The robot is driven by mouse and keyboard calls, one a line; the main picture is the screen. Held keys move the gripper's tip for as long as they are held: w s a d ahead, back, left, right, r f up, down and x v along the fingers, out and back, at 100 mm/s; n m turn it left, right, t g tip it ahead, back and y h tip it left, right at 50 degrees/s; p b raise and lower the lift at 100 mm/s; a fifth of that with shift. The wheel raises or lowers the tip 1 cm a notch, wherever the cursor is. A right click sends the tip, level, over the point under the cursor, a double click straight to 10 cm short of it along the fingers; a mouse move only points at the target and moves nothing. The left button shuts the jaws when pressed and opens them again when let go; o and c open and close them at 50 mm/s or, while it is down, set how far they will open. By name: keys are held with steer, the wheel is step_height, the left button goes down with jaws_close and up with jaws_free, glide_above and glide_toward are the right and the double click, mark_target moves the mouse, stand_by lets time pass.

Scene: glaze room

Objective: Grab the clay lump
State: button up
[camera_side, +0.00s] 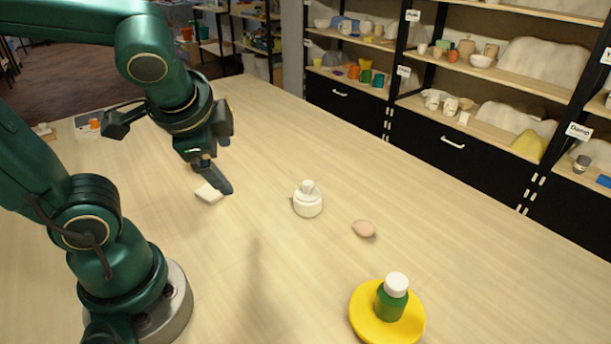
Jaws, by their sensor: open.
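A small pinkish-tan lump, which looks like the clay lump (364,229), lies on the table right of centre. My gripper (214,180) points down at the left of the table, well to the left of the lump and apart from it. Its jaws are open, and I see nothing held between them. A flat cream block (208,194) lies just below the fingers. I cannot tell whether the fingers touch it.
A white lidded jar (307,204) stands between my gripper and the lump. A green bottle (390,304) with a white cap stands on a yellow dish (413,328) at the front right. Shelves of pottery (470,62) line the back. The table (480,262) right of the lump is clear.

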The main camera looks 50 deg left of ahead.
steer(key=w+a+m+y, duration=0.2)
steer(key=w+m, duration=0.2)
steer(key=m+t, duration=0.7)
steer(key=m, duration=1)
glide_above(362, 229)
steer(key=s+a, duration=0.2)
steer(key=shift+y, duration=0.4)
step_height(362, 229, down, 9)
steer(key=shift+d, duration=0.15)
steer(key=d+f+m, duration=0.1)
steer(key=s+d+f+m, duration=0.1)
steer(key=f, duration=0.1)
steer(key=s+d+f+m+h, duration=0.1)
steer(key=f, duration=0.1)
steer(key=shift+d+f+m+t, duration=0.1)
steer(key=shift+d+m+t, duration=0.25)
steer(key=shift+m+t, duration=0.05)
steer(key=shift+x, duration=2.45)
steer(key=shift+d, duration=0.1)
jaws_close()
